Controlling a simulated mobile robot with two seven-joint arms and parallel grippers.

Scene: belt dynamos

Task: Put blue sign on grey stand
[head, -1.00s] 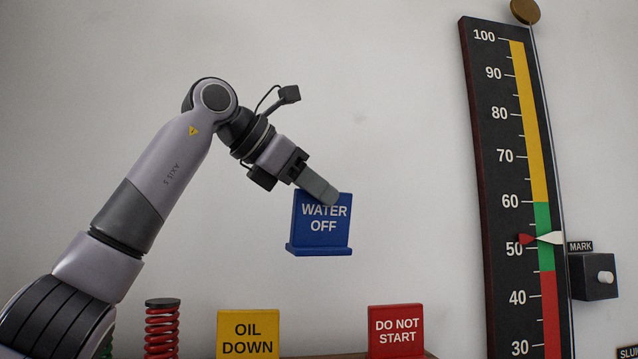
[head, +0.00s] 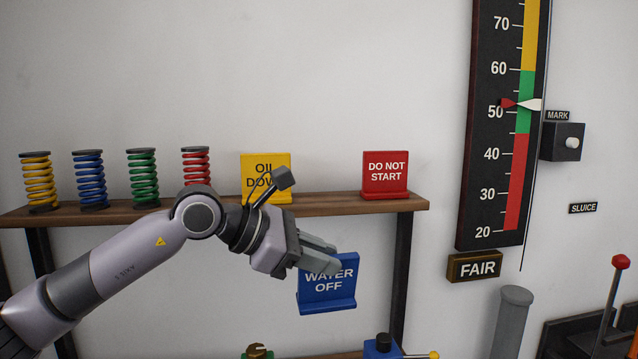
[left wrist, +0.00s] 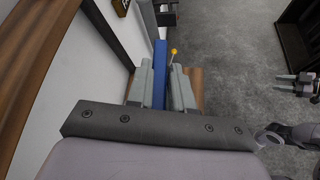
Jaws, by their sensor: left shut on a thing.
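The blue sign (head: 328,288) reads WATER OFF and is held in the air in front of the shelf frame, below the upper shelf's level. My left gripper (head: 325,258) is shut on its upper part and hides some of its top edge. In the left wrist view, the blue sign (left wrist: 159,75) stands edge-on between the fingers of my left gripper (left wrist: 167,85). A grey round post (head: 512,325) stands to the right of the sign, under the FAIR plate; I cannot tell whether it is the grey stand. Small grey parts at the left wrist view's right edge may be my right gripper.
The upper shelf (head: 130,210) bears several coloured springs, a yellow OIL DOWN sign (head: 265,165) and a red DO NOT START sign (head: 385,175). A lower shelf (head: 345,354) holds a blue item (head: 380,350). A red-knobbed lever (head: 614,290) stands far right.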

